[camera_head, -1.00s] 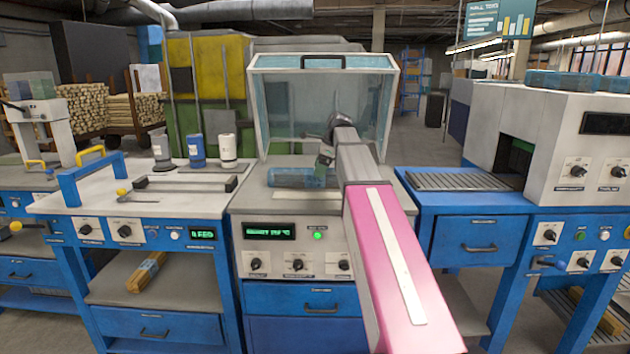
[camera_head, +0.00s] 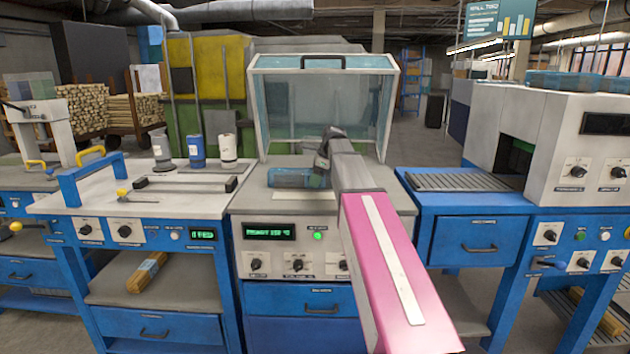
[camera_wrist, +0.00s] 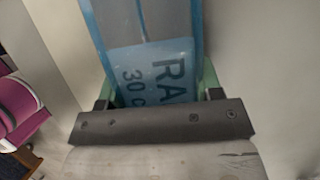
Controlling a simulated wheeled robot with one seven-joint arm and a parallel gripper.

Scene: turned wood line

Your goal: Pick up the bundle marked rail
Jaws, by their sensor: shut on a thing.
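A blue translucent wrapped bundle (camera_head: 298,178) lies under the raised clear hood of the middle machine. In the wrist view the bundle (camera_wrist: 140,45) fills the space between my fingers, and its label shows "RA" and "30", with the rest cut off or hidden. My gripper (camera_wrist: 160,98) is shut on this bundle, with greenish finger pads at both its sides. In the head view my arm hides much of my gripper (camera_head: 322,165) and the bundle's right end. I cannot tell whether the bundle touches the machine's bed.
The clear hood (camera_head: 325,105) stands open above and behind the bundle. A roller conveyor (camera_head: 465,181) and a large white machine (camera_head: 560,140) are at right.

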